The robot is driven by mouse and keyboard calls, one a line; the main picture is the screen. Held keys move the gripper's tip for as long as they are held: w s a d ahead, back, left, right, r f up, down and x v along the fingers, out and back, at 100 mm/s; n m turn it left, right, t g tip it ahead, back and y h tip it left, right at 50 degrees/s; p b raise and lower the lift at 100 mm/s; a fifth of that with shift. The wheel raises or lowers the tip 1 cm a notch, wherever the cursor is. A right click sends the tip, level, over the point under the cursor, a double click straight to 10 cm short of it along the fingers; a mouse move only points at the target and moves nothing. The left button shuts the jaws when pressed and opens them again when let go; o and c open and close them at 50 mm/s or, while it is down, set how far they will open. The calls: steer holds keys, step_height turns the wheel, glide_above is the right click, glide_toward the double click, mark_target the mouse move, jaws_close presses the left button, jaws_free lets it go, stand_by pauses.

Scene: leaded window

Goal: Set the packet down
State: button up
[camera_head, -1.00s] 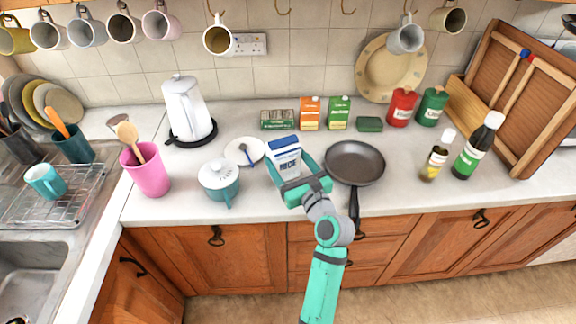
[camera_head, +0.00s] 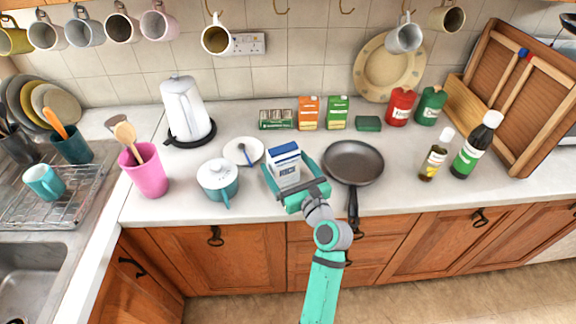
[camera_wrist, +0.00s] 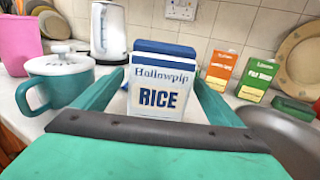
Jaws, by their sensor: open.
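The packet (camera_head: 285,166) is a white and blue box marked "RICE"; it stands upright on the worktop between the teal pot and the frying pan. In the wrist view the packet (camera_wrist: 160,88) faces me, its lower part hidden behind my gripper's body. My gripper (camera_head: 293,174) is low over the worktop, its teal fingers on either side of the packet. In the wrist view the fingers of my gripper (camera_wrist: 157,92) are spread, with a gap showing between them and the packet.
A teal lidded pot (camera_head: 218,180) stands close on the left, and a frying pan (camera_head: 353,163) close on the right. Behind are a small plate (camera_head: 244,151), an orange box (camera_head: 309,113) and a green box (camera_head: 338,113). Some bare worktop lies behind the packet.

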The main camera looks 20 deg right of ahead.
steer(key=s+d, duration=0.1)
steer(key=s, duration=1.1)
steer(key=shift+d, duration=0.15)
steer(key=s+a+f+n+g+h, duration=0.2)
steer(key=s+a+f+n, duration=0.3)
steer(key=s+f+n, duration=0.3)
steer(key=s+a+f+n+g+h, duration=0.1)
steer(key=s+a+f+n+h, duration=0.1)
steer(key=s+a+f+n, duration=0.55)
steer(key=s+a+r+n+y, duration=0.1)
steer(key=s+a+n, duration=0.3)
steer(key=s+n, duration=0.5)
steer(key=s+a+r+n, duration=0.1)
steer(key=s+a+n, duration=0.4)
steer(key=s+n, duration=0.3)
steer(key=shift+s+r+n+t+y, duration=0.3)
steer(key=shift+s+r+n+y, duration=0.1)
steer(key=shift+n, duration=0.85)
